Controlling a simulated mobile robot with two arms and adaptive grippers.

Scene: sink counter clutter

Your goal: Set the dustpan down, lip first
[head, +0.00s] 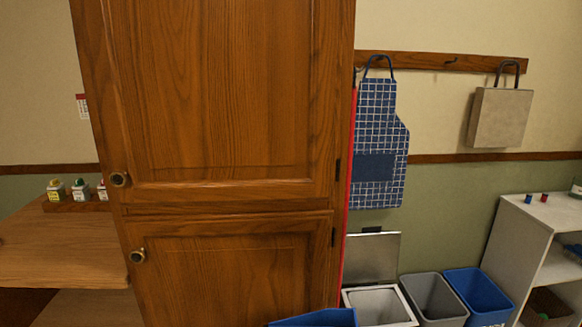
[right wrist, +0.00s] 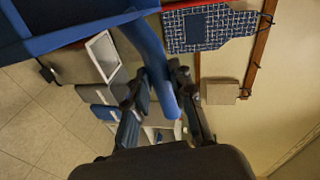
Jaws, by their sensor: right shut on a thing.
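The blue dustpan (head: 318,319) shows only as a blue edge at the bottom of the head view, in front of the wooden cabinet. In the right wrist view its wide pan (right wrist: 75,33) fills the upper left, and its blue handle (right wrist: 155,58) runs down between my fingers. My right gripper (right wrist: 155,90) is shut on that handle. The pan's lip and the surface below it cannot be made out. My left gripper is in neither view.
A tall wooden cabinet (head: 225,110) stands close in front. To its right are a lidded bin (head: 374,291), a grey bin (head: 434,296), a blue bin (head: 478,293) and a white shelf (head: 522,243). A checked apron (head: 377,128) hangs above. Tiled floor (right wrist: 40,125) shows bare.

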